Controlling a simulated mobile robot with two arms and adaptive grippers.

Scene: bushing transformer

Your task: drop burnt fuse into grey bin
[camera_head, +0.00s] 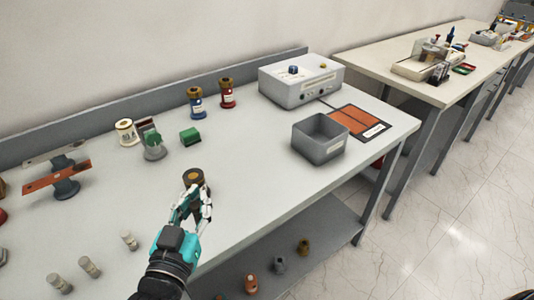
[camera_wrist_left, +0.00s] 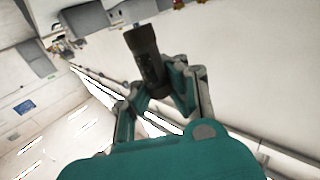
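The burnt fuse (camera_head: 193,177) is a dark cylinder with a brass-coloured top. My left gripper (camera_head: 190,204) is shut on it and holds it upright near the front of the table. In the left wrist view the dark fuse (camera_wrist_left: 146,55) sticks out beyond the fingers of my left gripper (camera_wrist_left: 160,98). The grey bin (camera_head: 318,151) is an open square box on the table, to the right of the gripper and apart from it. The part of its floor that shows looks empty. My right gripper is not in view.
A white control box (camera_head: 300,88) and an orange-and-black mat (camera_head: 357,122) lie near the bin. Red and blue fuses (camera_head: 227,94) stand at the back. Several pale cylinders (camera_head: 90,267) are at front left. The tabletop (camera_head: 250,165) between gripper and bin is clear.

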